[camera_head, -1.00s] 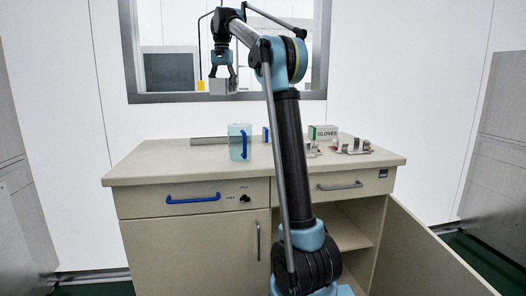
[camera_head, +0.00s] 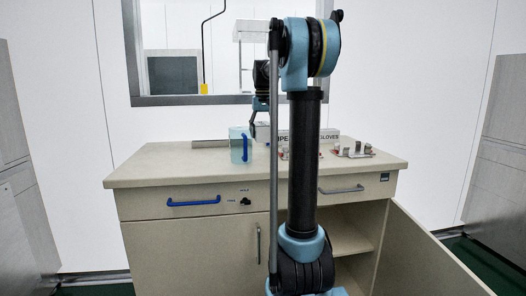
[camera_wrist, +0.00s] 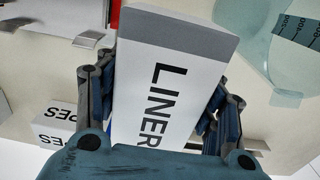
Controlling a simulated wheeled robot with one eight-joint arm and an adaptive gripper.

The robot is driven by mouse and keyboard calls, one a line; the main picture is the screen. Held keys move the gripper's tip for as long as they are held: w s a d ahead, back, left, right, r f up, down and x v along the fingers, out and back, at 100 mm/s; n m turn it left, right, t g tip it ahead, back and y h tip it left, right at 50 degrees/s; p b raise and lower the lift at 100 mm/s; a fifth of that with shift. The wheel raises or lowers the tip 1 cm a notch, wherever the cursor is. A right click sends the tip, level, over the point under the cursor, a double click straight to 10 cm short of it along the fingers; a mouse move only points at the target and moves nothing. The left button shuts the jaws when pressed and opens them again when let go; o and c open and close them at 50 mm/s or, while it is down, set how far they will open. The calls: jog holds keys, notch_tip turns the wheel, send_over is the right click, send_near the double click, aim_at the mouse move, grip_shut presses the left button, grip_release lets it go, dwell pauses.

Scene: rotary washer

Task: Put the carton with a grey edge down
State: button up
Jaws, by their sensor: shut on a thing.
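The carton with a grey edge (camera_wrist: 168,85) is white, marked "LINER…" in dark letters, with a grey band along its far end in the wrist view. My gripper (camera_wrist: 160,100) is shut on it, with a finger on each side. In the head view my gripper (camera_head: 262,128) hangs low over the counter, just right of the jug, partly hidden by my arm. The carton is mostly hidden there, and I cannot tell whether it touches the counter.
A clear bluish jug with a blue handle (camera_head: 238,146) stands close left of my gripper. A white wipes carton (camera_wrist: 58,124) and a gloves carton (camera_head: 329,135) stand nearby. Small metal pieces (camera_head: 354,150) lie at right. The counter's left part (camera_head: 160,163) is clear.

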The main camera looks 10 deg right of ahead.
aim_at(263, 155)
jog(key=shift+f, duration=3.5)
jog(key=o, duration=1.4)
jog(key=shift+f, duration=0.1)
jog(key=o, duration=0.4)
